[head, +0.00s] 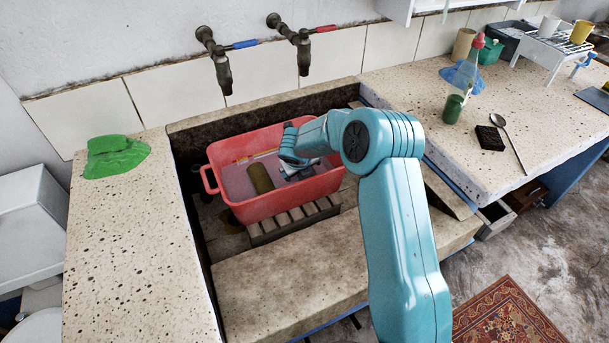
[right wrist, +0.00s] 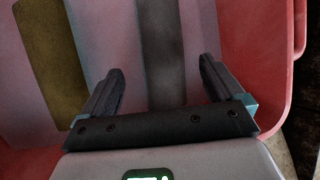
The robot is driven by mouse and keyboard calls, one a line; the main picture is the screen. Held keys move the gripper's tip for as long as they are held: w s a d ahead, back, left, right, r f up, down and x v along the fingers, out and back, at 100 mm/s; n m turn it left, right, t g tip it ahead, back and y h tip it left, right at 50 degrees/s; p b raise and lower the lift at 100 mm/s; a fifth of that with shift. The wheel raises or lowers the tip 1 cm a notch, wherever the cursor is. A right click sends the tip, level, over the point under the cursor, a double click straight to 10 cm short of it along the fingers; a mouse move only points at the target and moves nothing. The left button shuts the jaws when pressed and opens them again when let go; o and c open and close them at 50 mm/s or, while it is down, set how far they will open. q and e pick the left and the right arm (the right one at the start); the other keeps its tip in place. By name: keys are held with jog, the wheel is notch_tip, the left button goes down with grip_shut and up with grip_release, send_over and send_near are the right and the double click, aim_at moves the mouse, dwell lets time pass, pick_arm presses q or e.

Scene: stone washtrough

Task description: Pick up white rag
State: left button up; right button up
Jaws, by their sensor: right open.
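I cannot make out a white rag for certain in either view. My right gripper (head: 293,168) reaches down into the red tub (head: 212,157), and my arm hides part of the tub's inside. In the right wrist view, the right gripper (right wrist: 160,85) is open, its two dark fingers wide apart. A dark grey strip (right wrist: 162,45) lies between and beyond the fingers, not visibly gripped. My left gripper is not in view.
The tub stands on a wooden slatted rack (head: 290,220) in the stone trough (head: 290,280), below two taps (head: 222,75). A green cloth (head: 115,156) lies on the left counter. A bottle (head: 465,70), a blue cloth (head: 447,74) and a spoon (head: 508,140) are on the right counter.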

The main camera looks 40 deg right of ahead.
jog(key=x, duration=0.4)
jog(key=shift+w+d+f, duration=0.15)
jog(key=shift+w+f, duration=0.05)
jog(key=shift+s+r, duration=0.1)
jog(key=shift+r, duration=0.05)
jog(key=c, duration=1.3)
